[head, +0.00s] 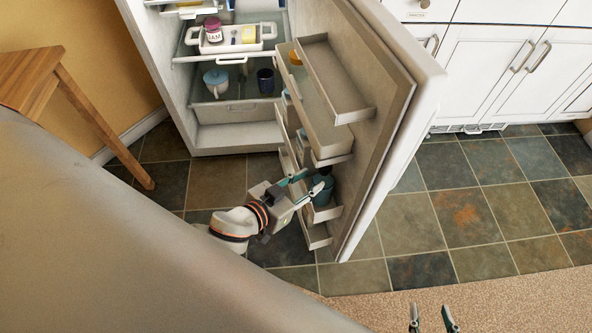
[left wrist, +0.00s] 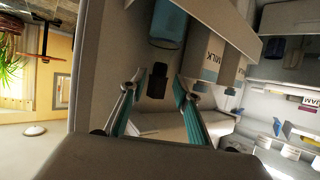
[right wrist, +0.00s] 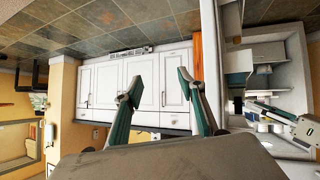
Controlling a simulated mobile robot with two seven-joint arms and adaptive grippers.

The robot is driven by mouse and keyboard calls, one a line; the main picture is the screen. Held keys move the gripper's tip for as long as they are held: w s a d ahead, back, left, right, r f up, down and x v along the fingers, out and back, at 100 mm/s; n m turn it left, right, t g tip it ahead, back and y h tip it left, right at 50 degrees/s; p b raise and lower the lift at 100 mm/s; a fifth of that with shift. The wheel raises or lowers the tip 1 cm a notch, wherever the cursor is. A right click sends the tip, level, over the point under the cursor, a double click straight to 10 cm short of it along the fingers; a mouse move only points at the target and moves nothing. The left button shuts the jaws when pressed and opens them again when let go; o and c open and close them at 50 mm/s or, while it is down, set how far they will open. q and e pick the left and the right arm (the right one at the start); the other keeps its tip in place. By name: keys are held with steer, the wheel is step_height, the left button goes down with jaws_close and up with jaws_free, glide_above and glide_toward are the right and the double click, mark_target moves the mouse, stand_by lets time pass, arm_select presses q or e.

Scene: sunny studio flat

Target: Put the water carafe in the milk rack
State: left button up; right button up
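The water carafe (head: 325,190) is a blue-teal vessel low in the open fridge door, in a lower door rack (head: 327,213). In the left wrist view the carafe (left wrist: 168,26) is beside white milk cartons (left wrist: 200,57), behind a rack edge. A dark piece (left wrist: 156,82), apparently its stopper, shows between the fingertips, with gaps on both sides. My left gripper (head: 306,184) is open, at the carafe's upper part; it also shows in the left wrist view (left wrist: 158,84). My right gripper (head: 433,318) is open and empty, away from the fridge.
The open fridge door (head: 385,120) stands to the right of my left arm. Upper door shelves (head: 345,112) overhang the gripper. A white tray (head: 236,46) with a jam jar is inside the fridge. A wooden table (head: 35,80) is at left; tiled floor (head: 410,220) is clear at right.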

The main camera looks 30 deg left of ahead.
arm_select(q)
steer(key=s+a+f+m+g, duration=0.1)
steer(key=s+f, duration=0.1)
steer(key=s, duration=0.5)
steer(key=s+a+f+m+g, duration=0.1)
steer(key=s+f, duration=0.2)
steer(key=s, duration=0.4)
steer(key=shift+s+a+y, duration=0.2)
steer(key=shift+s+y, duration=0.15)
steer(key=shift+y, duration=0.05)
